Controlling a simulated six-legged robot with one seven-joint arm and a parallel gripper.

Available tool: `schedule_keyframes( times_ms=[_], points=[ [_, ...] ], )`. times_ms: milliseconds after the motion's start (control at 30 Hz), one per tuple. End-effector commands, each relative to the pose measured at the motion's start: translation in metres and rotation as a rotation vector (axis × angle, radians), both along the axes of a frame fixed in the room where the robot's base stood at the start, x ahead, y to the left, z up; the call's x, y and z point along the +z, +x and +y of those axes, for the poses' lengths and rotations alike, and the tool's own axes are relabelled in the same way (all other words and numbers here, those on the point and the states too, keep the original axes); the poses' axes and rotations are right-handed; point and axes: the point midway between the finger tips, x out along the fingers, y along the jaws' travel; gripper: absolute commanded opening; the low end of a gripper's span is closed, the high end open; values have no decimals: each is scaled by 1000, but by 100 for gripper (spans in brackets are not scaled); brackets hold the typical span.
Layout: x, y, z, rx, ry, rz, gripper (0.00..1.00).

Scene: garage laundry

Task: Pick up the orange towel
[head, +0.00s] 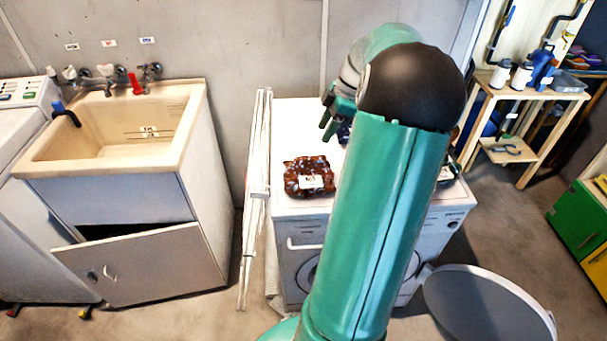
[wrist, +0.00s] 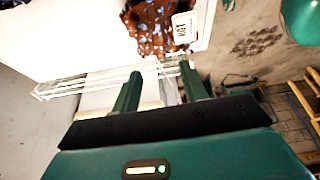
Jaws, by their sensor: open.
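A crumpled rust-brown cloth bundle with pale spots and a white label (head: 308,177) lies on top of the white washing machine (head: 300,208), near its front left. No plainly orange towel shows; this bundle is the closest match. In the wrist view the patterned cloth (wrist: 150,25) is at the top, beyond the fingertips. My gripper (head: 329,117) is above the machine, behind the bundle in the head view, partly hidden by my arm. In the wrist view my gripper (wrist: 158,80) is open, its two green fingers apart with no cloth between them.
A white folded drying rack (head: 256,200) stands against the machine's left side. A sink cabinet (head: 130,215) with its door ajar is further left. A grey round bin (head: 480,310) is at the front right. A wooden shelf (head: 520,130) stands at the back right.

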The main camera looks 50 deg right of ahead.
Motion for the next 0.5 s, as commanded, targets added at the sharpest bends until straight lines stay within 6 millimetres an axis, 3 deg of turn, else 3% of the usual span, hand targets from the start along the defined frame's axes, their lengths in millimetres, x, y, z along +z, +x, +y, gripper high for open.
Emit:
schedule_keyframes(
  times_ms=[200,500],
  points=[
    [-40,11,11,-2,5,2,44],
    [-65,23,20,2,4,2,44]
  ],
)
